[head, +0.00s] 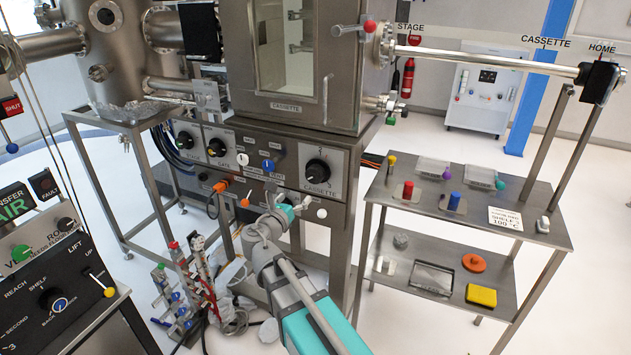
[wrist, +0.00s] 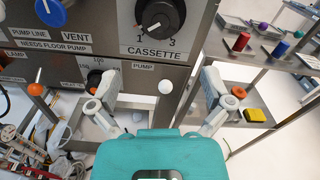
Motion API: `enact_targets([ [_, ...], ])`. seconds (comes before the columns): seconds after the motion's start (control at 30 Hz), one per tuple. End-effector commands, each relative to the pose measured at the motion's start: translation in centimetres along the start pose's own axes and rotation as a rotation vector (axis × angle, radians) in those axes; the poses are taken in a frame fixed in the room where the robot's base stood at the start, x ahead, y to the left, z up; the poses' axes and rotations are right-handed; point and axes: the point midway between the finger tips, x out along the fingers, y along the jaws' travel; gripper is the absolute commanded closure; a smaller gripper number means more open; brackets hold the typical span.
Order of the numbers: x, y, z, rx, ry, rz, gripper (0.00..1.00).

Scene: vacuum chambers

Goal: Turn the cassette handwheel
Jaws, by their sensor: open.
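A round black knob with a white pointer mark (head: 318,171), labelled CASSETTE, is on the grey front panel below the chamber door. It also shows at the top of the wrist view (wrist: 160,14), cut off by the frame edge, with the numbers 1 and 3 beside it. My gripper (head: 293,200) is in front of the panel, lower than the knob and apart from it. In the wrist view its two fingers (wrist: 158,82) are spread wide with nothing between them; the knob lies beyond and above the fingertips.
A white round button (wrist: 165,87) labelled PUMP and an orange-tipped lever (wrist: 35,89) are on the same panel. A two-level steel shelf (head: 470,205) with coloured pieces stands to the right. Cables and valves (head: 190,280) crowd the floor left of my arm.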

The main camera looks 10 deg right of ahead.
Motion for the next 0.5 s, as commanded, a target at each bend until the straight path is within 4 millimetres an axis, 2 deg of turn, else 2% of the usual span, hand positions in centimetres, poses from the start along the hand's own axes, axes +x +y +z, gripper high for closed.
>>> enact_targets([
  [0.5,0.44,0.04,0.07,-0.004,-0.002,-0.001,0.0],
])
